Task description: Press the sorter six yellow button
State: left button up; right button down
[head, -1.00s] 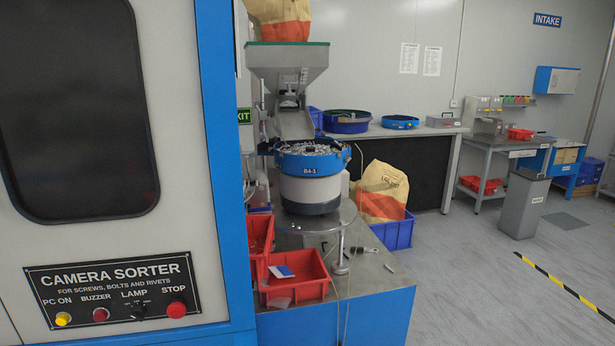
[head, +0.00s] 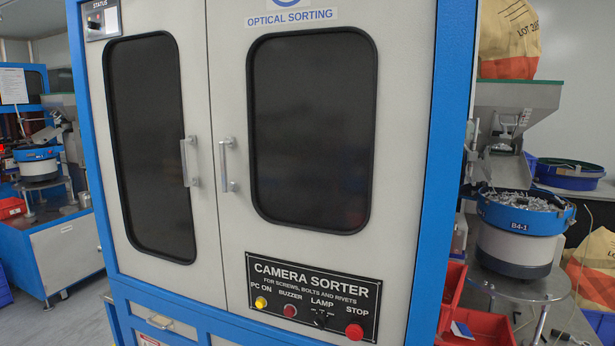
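The camera sorter (head: 228,250) stands right in front of me, a white cabinet with a blue frame and two dark-windowed doors. Its black control panel (head: 312,283) is low on the right door. The yellow button (head: 261,302), labelled PC ON, is at the panel's left end. To its right are the red buzzer button (head: 290,311), the black lamp knob (head: 320,318) and the larger red stop button (head: 354,332). No sorter number is readable on the front. Neither gripper shows in the head view.
A bowl feeder marked B4-1 (head: 520,226) stands to the right under a grey hopper, with red bins (head: 476,328) below it. Another feeder (head: 38,163) on a blue and grey stand is at the far left. Two door handles (head: 228,165) stick out from the cabinet front.

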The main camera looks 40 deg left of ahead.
aim_at(260, 302)
jog(key=u, duration=1.45)
